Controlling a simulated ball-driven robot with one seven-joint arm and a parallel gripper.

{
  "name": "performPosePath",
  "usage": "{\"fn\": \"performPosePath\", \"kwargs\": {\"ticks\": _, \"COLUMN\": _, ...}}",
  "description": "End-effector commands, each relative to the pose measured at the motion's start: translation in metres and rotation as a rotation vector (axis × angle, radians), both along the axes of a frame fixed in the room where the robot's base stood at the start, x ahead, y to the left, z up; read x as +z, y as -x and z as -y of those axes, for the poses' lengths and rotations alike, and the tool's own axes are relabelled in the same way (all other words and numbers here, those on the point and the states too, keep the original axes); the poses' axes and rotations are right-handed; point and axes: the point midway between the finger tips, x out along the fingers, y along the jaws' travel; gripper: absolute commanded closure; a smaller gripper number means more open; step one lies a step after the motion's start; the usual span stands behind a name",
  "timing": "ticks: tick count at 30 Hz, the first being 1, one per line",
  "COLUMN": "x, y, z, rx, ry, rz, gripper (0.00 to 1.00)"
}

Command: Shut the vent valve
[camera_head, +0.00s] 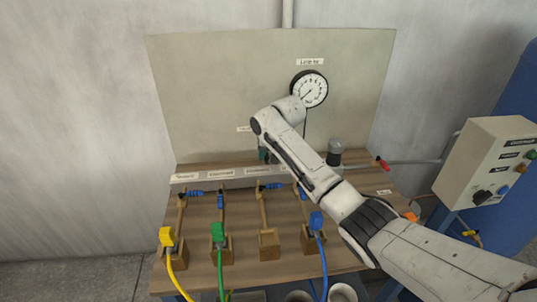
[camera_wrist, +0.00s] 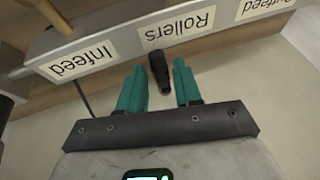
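In the wrist view my gripper (camera_wrist: 160,92) is open. Its two teal fingers stand apart on either side of a short black lever (camera_wrist: 158,68), with a gap showing on each side. The lever is beside the manifold's Rollers label (camera_wrist: 188,35). In the head view my gripper's teal tip (camera_head: 263,155) is just behind the labelled manifold (camera_head: 240,174), mostly hidden by my arm. I cannot read a vent label in either view, so I cannot tell whether the black lever is the vent valve. A red handle (camera_head: 382,163) is at the right end of the pipe.
A gauge (camera_head: 309,89) hangs on the back board (camera_head: 210,90). Yellow (camera_head: 167,236), green (camera_head: 218,232) and blue (camera_head: 316,221) connectors stand along the table front with hoses. Blue-handled valves line the manifold. A control box (camera_head: 490,170) is at right.

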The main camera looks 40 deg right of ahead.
Motion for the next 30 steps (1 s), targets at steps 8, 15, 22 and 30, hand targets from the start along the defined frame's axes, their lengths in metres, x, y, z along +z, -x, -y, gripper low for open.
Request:
{"fn": "performPosePath", "kwargs": {"ticks": 8, "x": 0.0002, "y": 0.0001, "z": 0.0, "rx": 0.0, "ry": 0.0, "rz": 0.0, "gripper": 0.93}}
{"fn": "performPosePath", "kwargs": {"ticks": 15, "x": 0.0002, "y": 0.0001, "z": 0.0001, "rx": 0.0, "ry": 0.0, "rz": 0.0, "gripper": 1.0}}
{"fn": "performPosePath", "kwargs": {"ticks": 22, "x": 0.0002, "y": 0.0001, "z": 0.0001, "rx": 0.0, "ry": 0.0, "rz": 0.0, "gripper": 1.0}}
{"fn": "performPosePath", "kwargs": {"ticks": 30, "x": 0.0006, "y": -0.0014, "z": -0.0039, "rx": -0.026, "ry": -0.001, "rz": -0.001, "gripper": 1.0}}
